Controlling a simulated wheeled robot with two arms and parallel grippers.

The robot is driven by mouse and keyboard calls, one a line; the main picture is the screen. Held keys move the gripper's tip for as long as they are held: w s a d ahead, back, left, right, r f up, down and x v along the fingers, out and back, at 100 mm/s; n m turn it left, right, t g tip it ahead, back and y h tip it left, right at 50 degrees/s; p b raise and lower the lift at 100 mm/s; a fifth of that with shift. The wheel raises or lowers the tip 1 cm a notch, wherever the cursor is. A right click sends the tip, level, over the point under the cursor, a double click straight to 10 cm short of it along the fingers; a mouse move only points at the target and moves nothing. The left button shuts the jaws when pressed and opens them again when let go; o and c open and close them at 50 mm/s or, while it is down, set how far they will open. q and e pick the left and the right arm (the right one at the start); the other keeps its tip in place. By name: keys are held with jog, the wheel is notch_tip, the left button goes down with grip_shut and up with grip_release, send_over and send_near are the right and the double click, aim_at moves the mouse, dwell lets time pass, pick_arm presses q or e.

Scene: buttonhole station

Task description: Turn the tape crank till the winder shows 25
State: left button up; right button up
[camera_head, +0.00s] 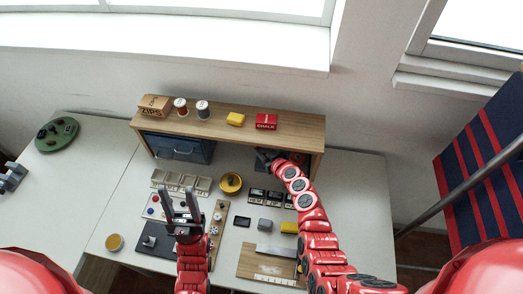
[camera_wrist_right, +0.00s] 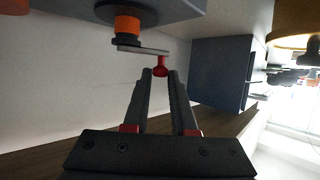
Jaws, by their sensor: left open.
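In the right wrist view, the tape crank (camera_wrist_right: 143,50) is a grey arm on an orange and black hub (camera_wrist_right: 127,25). A red knob (camera_wrist_right: 160,71) sits at its free end. The hub joins a grey-blue housing (camera_wrist_right: 172,10). In the head view my right gripper (camera_head: 264,157) reaches under the right part of the shelf; the crank is hard to make out there. No winder number can be read. My left gripper (camera_head: 181,207) is open, empty, above the table.
The wooden shelf (camera_head: 225,119) carries a zips box, thread spools, a yellow block and a red chalk box. A blue drawer box (camera_head: 180,149) is under its left side. Small trays, a yellow dish (camera_head: 231,182) and blocks crowd the table. The table's left side is mostly clear.

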grip_shut()
jog(key=shift+w+a+r+m+t+h+p, duration=0.25)
jog(key=shift+m+t+h+p, duration=0.3)
jog(key=shift+m+p, duration=0.2)
jog(key=shift+w+a+m+h+p, duration=0.1)
jog(key=shift+w+m+h+p, duration=0.1)
jog(key=shift+m+h+p, duration=0.55)
jog(key=shift+w+f+m+t+h+p, duration=0.15)
jog(key=shift+m+t+h+p, duration=0.15)
jog(key=shift+m+h, duration=0.35)
jog(key=shift+w+m+h, duration=0.2)
jog(key=shift+m+h, duration=0.05)
jog(key=shift+h, duration=0.5)
jog(key=shift+f+m, duration=0.1)
jog(key=shift+m, duration=0.2)
jog(key=shift+w+h, duration=0.15)
jog(key=shift+h, duration=0.25)
jog(key=shift+w+m+h, duration=0.1)
jog(key=shift+m+h, duration=0.2)
jog(key=shift+m, duration=0.1)
